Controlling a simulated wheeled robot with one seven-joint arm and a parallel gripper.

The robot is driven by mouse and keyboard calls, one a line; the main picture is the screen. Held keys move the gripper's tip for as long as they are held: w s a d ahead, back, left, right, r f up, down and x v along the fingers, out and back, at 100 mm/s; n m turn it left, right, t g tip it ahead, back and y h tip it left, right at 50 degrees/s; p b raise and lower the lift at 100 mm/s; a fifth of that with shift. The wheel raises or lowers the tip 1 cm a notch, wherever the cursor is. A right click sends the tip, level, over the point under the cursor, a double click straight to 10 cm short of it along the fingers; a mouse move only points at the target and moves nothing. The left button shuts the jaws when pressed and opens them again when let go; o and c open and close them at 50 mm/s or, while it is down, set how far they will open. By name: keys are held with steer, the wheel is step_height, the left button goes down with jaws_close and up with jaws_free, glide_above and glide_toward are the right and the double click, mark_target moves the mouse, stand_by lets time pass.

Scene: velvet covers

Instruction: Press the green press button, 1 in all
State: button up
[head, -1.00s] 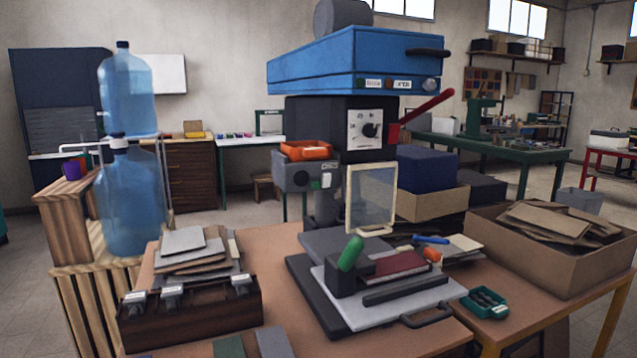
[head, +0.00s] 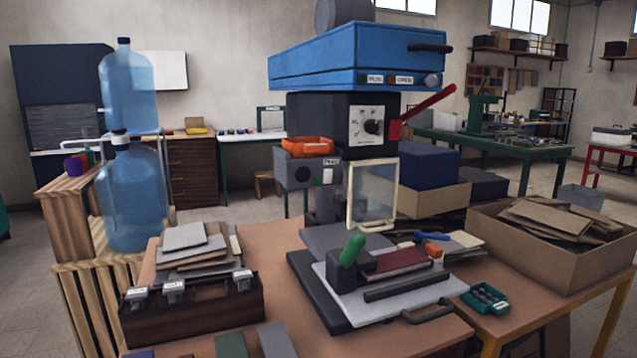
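A grey control box (head: 294,173) is mounted at the left front of the hot press, in the middle of the head view. It has a small white label (head: 332,161), a dark round part (head: 303,173) and a pale upright piece on its right side. A small greenish spot (head: 318,181) shows low on its front, too small to tell whether it is the green press button. An orange tray (head: 307,147) sits on top of the box. The press has a blue upper housing (head: 350,52) and a dial. My gripper is not in view.
A red lever (head: 428,103) sticks out right of the press. A clear framed guard (head: 372,193) stands beside the box. A green-handled tool (head: 351,250) and a wooden rack (head: 192,308) occupy the brown table. Water bottles (head: 135,195) stand left; an open carton (head: 540,250) sits right.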

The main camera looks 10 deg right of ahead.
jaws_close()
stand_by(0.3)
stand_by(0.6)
